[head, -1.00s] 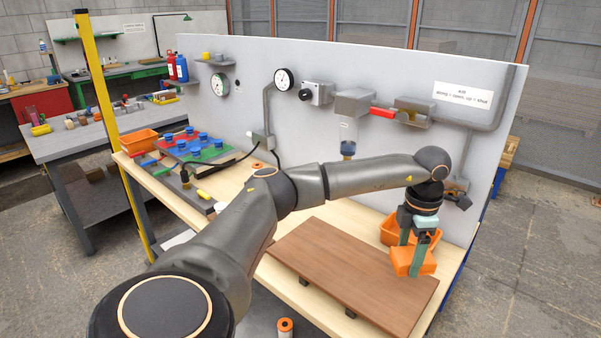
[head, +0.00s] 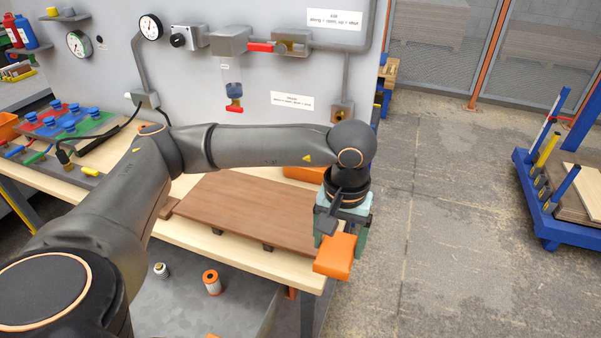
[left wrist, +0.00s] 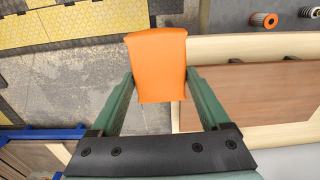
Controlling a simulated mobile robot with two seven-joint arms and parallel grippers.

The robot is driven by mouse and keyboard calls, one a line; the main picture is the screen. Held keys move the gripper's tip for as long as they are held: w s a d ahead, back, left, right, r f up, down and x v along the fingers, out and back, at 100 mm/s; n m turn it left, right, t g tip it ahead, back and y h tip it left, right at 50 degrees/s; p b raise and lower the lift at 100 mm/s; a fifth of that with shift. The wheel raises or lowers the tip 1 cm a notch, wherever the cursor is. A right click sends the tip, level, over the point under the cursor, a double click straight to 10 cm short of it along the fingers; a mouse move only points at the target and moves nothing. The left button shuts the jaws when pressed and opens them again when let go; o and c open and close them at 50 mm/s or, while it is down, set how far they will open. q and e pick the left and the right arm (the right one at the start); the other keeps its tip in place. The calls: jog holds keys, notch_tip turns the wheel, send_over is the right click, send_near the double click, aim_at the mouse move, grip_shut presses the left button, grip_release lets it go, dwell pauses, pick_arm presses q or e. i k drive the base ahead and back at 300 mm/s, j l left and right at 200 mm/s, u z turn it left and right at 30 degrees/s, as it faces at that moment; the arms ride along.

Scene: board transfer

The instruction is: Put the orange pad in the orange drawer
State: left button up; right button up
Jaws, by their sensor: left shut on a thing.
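The orange pad (head: 335,258) is held out past the right end of the workbench, over the floor side, in the head view. My left gripper (head: 340,226) is shut on it, with one green finger on each side. The left wrist view shows the pad (left wrist: 157,62) between both fingers (left wrist: 160,84). An orange container (head: 303,173) sits on the bench behind my forearm, mostly hidden. My right gripper is out of view.
A brown board (head: 240,213) lies on the pale workbench (head: 200,240), left of the gripper. An orange-and-white roll (head: 211,281) stands on a lower grey surface. A blue cart (head: 545,205) stands far right. The concrete floor (head: 430,230) between is clear.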

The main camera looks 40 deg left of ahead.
aim_at(247, 318)
jog(key=u, duration=1.1)
jog(key=i+l+u, duration=0.1)
jog(key=l+u, duration=0.55)
jog(key=l, duration=0.2)
jog(key=i+l+u, duration=0.1)
jog(key=l+u, duration=0.4)
jog(key=l, duration=0.2)
jog(key=i+l+u, duration=0.15)
jog(key=l+u, duration=0.15)
jog(key=i+l+u, duration=0.15)
jog(key=l+u, duration=0.15)
jog(key=i+l+u, duration=0.15)
jog(key=l+u, duration=0.15)
jog(key=i+l, duration=0.05)
jog(key=l, duration=0.05)
